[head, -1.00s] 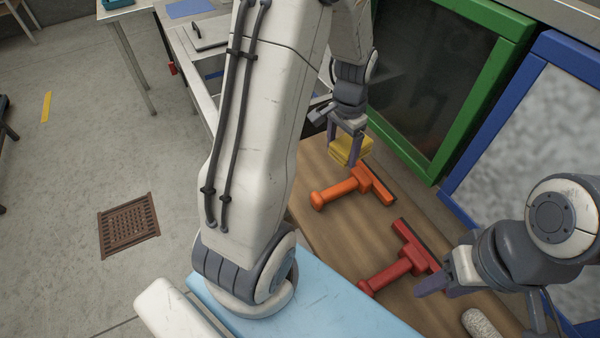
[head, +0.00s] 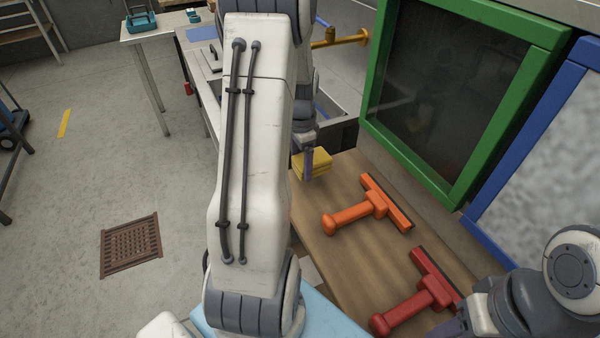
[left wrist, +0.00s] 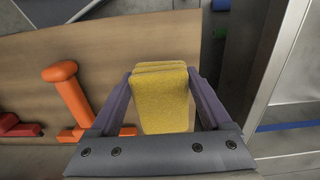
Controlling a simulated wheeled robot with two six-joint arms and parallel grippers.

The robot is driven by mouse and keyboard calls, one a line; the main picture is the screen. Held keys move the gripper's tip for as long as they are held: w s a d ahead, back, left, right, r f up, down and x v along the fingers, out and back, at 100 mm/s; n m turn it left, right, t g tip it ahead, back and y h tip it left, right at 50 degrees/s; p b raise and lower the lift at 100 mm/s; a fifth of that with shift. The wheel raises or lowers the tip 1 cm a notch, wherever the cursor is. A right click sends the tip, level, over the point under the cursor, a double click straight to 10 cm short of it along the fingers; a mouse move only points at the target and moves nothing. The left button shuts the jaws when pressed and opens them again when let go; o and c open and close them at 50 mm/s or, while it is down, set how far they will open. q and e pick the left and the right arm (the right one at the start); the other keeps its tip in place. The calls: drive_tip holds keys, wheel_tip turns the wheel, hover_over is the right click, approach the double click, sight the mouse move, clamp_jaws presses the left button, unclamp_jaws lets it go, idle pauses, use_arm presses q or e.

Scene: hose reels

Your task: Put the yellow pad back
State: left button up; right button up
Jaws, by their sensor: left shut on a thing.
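The yellow pad (head: 313,163) is held in my left gripper (head: 308,168), over the far left end of the wooden table. In the left wrist view the yellow pad (left wrist: 162,98) sits between the two fingers of the left gripper (left wrist: 163,95), which is shut on it. Part of the pad and gripper is hidden behind my left arm in the head view. My right gripper (head: 455,328) is at the lower right, beside the red squeegee; its fingers are mostly cut off or hidden, so its opening cannot be told.
An orange squeegee (head: 362,209) and a red squeegee (head: 425,297) lie on the wooden table (head: 335,255). A green-framed panel (head: 425,152) and a blue-framed panel (head: 540,150) stand along its back edge. A metal sink area with a brass tap (head: 345,38) lies beyond the table's far end.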

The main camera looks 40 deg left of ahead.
use_arm(q)
drive_tip(key=shift+a+f, duration=0.2)
drive_tip(key=shift+f, duration=1.95)
drive_tip(key=shift+f, duration=0.15)
drive_tip(key=o, duration=1.2)
drive_tip(key=shift+c, duration=0.2)
